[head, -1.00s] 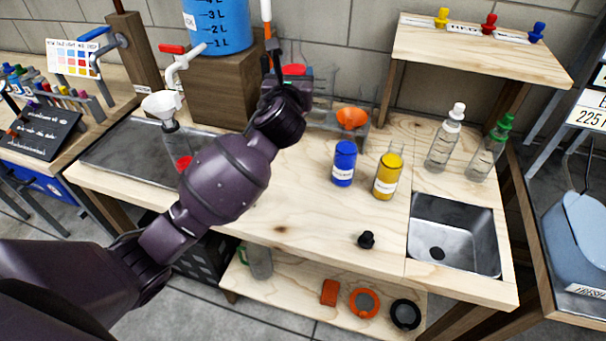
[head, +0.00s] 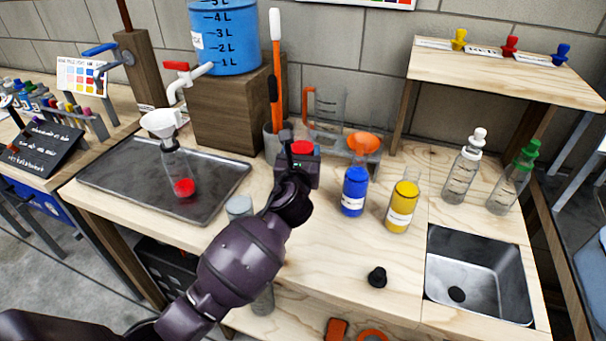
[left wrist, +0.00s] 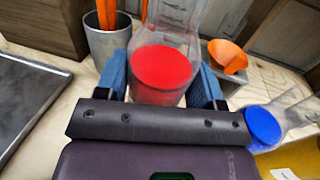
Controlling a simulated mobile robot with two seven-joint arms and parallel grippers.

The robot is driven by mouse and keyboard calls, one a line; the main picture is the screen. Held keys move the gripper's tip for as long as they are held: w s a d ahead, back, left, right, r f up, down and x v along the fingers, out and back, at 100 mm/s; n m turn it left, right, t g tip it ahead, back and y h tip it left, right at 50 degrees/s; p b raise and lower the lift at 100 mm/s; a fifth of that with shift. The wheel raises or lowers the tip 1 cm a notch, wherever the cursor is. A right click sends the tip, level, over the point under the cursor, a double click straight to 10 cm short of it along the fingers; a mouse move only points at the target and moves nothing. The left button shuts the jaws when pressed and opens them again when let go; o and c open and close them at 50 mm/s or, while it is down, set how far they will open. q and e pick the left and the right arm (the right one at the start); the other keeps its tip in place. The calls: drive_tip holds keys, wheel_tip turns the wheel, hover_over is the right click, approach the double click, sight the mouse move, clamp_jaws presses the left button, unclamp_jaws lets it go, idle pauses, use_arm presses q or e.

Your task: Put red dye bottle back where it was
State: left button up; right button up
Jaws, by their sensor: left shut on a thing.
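My left gripper (head: 300,165) is shut on the red dye bottle (head: 302,148), just left of the blue dye bottle (head: 354,190). In the left wrist view, the red dye bottle (left wrist: 162,70) sits between the two blue fingers, its red fill and clear upper part showing. In the head view its lower part is hidden by my gripper, and I cannot tell whether it touches the bench. The yellow dye bottle (head: 402,205) stands right of the blue one. My right gripper is not in view.
An orange funnel (head: 363,146) on a stand and a measuring jug (head: 326,110) are behind the gripper. A grey-topped jar (head: 239,207) is left of my arm. A black stopper (head: 377,277) lies in front, near the sink (head: 480,272). Bench space between is clear.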

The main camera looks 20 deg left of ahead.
use_arm(q)
wheel_tip(320, 180, down, 5)
drive_tip(key=shift+f+b, duration=0.1)
drive_tip(key=shift+b, duration=0.95)
drive_tip(key=shift+f, duration=0.25)
drive_tip(key=shift+r, duration=0.1)
drive_tip(key=shift+f, duration=0.2)
drive_tip(key=o, duration=1.2)
drive_tip(key=shift+c, duration=0.2)
